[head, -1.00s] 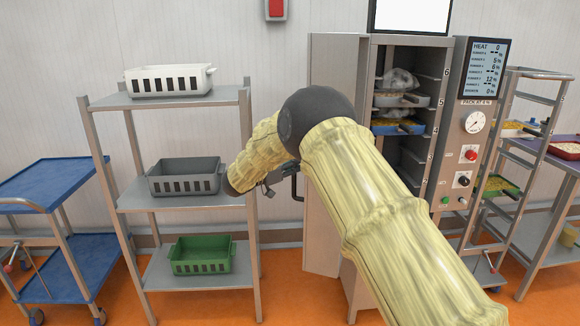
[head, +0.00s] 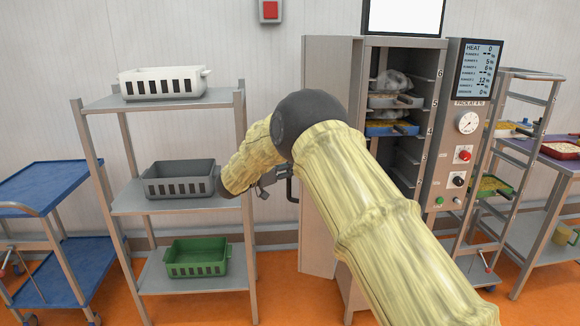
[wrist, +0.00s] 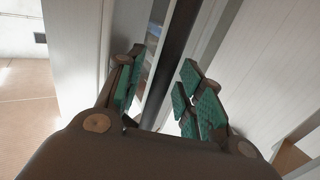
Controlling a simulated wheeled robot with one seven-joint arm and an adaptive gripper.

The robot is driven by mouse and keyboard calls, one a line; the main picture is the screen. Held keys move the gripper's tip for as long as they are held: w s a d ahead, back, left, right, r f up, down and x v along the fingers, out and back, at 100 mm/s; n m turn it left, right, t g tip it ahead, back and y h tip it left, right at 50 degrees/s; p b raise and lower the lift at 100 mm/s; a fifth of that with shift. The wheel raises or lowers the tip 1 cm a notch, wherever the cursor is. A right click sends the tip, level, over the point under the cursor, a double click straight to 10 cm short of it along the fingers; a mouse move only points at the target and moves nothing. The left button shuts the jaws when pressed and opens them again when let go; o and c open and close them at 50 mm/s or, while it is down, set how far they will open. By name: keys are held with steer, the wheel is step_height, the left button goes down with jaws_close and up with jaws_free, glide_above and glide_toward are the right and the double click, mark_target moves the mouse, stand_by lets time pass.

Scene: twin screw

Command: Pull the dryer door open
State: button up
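The dryer (head: 405,165) stands right of centre with its interior and shelves showing. Its grey door (head: 328,75) is swung open to the left, partly hidden by my arm. A dark handle (head: 291,187) sticks out on the door's left side. My gripper (head: 274,179) is close to the handle, small and partly hidden by my arm. In the wrist view, my gripper (wrist: 160,95) has its green-padded fingers spread apart. A dark bar (wrist: 177,50), apparently the handle, runs between them, with a gap showing on the right finger's side. Contact with the left finger is unclear.
A shelf rack (head: 108,103) with white, grey and green crates stands left of the door, close to my gripper. A blue cart (head: 40,185) is at far left. A tray rack (head: 530,73) stands right of the dryer. Orange floor is clear in front.

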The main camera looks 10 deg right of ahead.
steer(key=v, duration=1.1)
steer(key=shift+a, duration=0.35)
steer(key=shift+s, duration=0.1)
steer(key=s+d+f+n+t+y, duration=0.2)
steer(key=d+f+n+y, duration=0.15)
steer(key=f, duration=0.65)
steer(key=s+d+f+n+t+y, duration=0.2)
steer(key=d+f+n, duration=0.2)
steer(key=f, duration=0.7)
steer(key=s+d+f+n+g+y+p, duration=0.1)
steer(key=s+d+f+n+y, duration=0.15)
steer(key=s+f, duration=0.6)
steer(key=s+d+f+n+g+y, duration=0.1)
steer(key=s+d+f+y, duration=0.15)
steer(key=s+f, duration=0.55)
steer(key=s+d+f+g+y, duration=0.25)
steer(key=s+f, duration=0.25)
steer(key=s, duration=0.5)
steer(key=s+d+f+g+y, duration=0.1)
steer(key=s+f+g, duration=0.3)
steer(key=s, duration=0.7)
steer(key=s+g+y+p, duration=0.1)
steer(key=s+g, duration=0.3)
steer(key=s, duration=1.9)
steer(key=shift+d+f+n+y, duration=0.15)
steer(key=shift+d+n+y, duration=0.05)
steer(key=shift+n+y, duration=0.25)
